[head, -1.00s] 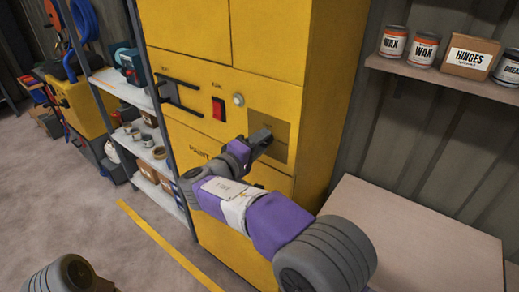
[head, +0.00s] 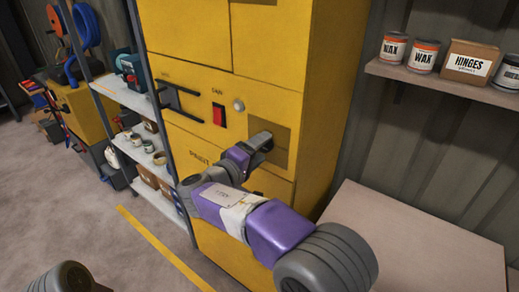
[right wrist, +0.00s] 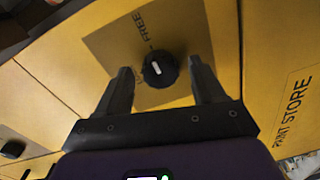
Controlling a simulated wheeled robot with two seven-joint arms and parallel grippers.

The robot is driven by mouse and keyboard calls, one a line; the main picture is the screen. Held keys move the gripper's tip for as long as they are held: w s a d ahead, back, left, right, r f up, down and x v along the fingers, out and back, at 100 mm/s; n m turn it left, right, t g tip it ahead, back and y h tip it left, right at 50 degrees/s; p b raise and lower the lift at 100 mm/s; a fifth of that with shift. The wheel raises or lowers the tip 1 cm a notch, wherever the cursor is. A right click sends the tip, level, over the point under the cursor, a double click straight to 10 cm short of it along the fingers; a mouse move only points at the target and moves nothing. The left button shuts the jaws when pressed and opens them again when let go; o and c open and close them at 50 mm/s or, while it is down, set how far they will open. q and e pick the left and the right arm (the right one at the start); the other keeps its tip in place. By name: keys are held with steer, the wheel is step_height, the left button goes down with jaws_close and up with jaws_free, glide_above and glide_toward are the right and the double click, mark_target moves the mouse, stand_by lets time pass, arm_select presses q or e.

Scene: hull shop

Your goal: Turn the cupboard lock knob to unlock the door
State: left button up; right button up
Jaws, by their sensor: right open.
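The yellow cupboard (head: 225,75) stands in the middle of the head view. Its lock knob (right wrist: 160,69) is round and black with a white mark, set on a dull square plate (right wrist: 107,47) with "FREE" lettering. The plate also shows in the head view (head: 281,150), where my gripper hides the knob. My right gripper (head: 264,141) is at the plate, open. In the right wrist view its two fingers stand on either side of the knob, with gaps showing; I cannot tell whether they touch it. My left gripper is out of view.
A shelf rack (head: 123,92) stands left. A bench top (head: 415,240) and a wall shelf (head: 440,78) with cans are right.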

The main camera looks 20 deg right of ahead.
steer(key=p+v, duration=0.1)
steer(key=v, duration=0.6)
steer(key=shift+a, duration=0.1)
steer(key=s+d+f+n+g+y, duration=0.1)
steer(key=f+g+y, duration=0.1)
steer(key=f, duration=0.8)
steer(key=s+d+f+n+g+y+p, duration=0.1)
steer(key=d+f+g+y, duration=0.15)
steer(key=f, duration=0.65)
steer(key=s+f+n+g+y, duration=0.1)
steer(key=f+g+y, duration=0.15)
steer(key=f, duration=0.75)
steer(key=s+a+f+m+g+y+p, duration=0.1)
steer(key=s+a+f+m+g+y, duration=0.2)
steer(key=s+f+m+y, duration=0.8)
steer(key=shift+s+a+f+p, duration=0.3)
steer(key=shift+s+f+p, duration=0.05)
steer(key=shift+s+f, duration=4.65)
steer(key=shift+w, duration=0.1)
